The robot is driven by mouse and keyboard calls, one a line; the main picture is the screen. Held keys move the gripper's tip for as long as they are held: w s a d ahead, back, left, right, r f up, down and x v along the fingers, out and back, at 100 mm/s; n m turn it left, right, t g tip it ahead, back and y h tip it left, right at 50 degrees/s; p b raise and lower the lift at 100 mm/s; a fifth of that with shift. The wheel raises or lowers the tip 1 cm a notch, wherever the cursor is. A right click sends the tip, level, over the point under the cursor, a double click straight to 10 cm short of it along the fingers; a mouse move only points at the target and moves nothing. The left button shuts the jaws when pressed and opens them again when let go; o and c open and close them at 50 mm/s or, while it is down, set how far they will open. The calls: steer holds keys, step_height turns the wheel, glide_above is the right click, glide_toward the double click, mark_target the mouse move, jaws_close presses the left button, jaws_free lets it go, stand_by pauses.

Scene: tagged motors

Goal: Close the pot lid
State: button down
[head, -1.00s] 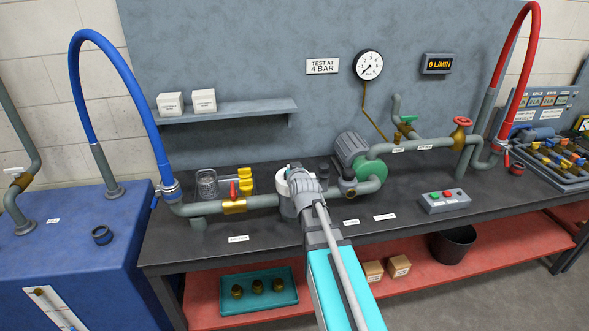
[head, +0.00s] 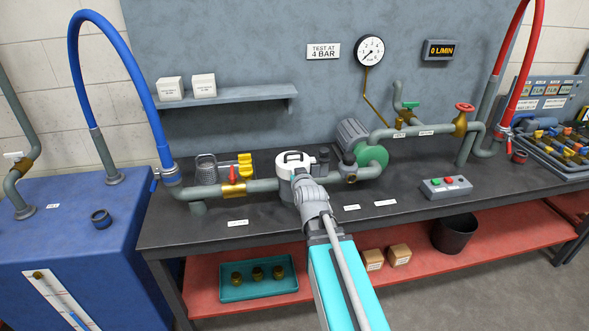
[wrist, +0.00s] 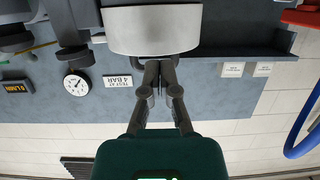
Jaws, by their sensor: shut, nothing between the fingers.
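The pot (head: 287,191) is a grey cylinder in the pipe line on the bench, partly hidden behind my arm. Its white lid (head: 284,167) lies across the top with a black handle (head: 293,157) upward; I cannot tell whether it sits fully flush. In the wrist view, which is upside down, the pale lid side (wrist: 152,32) fills the top middle. My gripper (wrist: 160,64) is shut and empty, its fingertips close to the handle side of the lid; contact is unclear. In the head view my wrist hides the fingers.
A brass valve with a red handle (head: 232,175) and a wire basket (head: 206,170) stand left of the pot. A motor and green pump (head: 371,157) stand right. A shelf (head: 235,101) hangs behind. The front bench strip is mostly clear.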

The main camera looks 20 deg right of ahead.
steer(key=shift+s+a+f+b, duration=0.1)
steer(key=shift+s+f+b, duration=0.15)
steer(key=shift+s, duration=0.25)
steer(key=shift+s+a+f+b, duration=0.1)
steer(key=shift+s+f, duration=0.1)
steer(key=shift+s, duration=0.3)
steer(key=s+a+f+g+y+p, duration=0.1)
steer(key=s+a+f+g+p, duration=0.2)
steer(key=s+a+g, duration=0.2)
steer(key=s+a+f+n+g+y+p, duration=0.1)
steer(key=s+a+f+g+p, duration=0.3)
steer(key=s+g, duration=0.5)
steer(key=s+a, duration=0.1)
steer(key=s, duration=0.3)
steer(key=shift+a+g, duration=0.3)
steer(key=shift+g, duration=0.1)
steer(key=shift+s, duration=0.1)
stand_by(0.4)
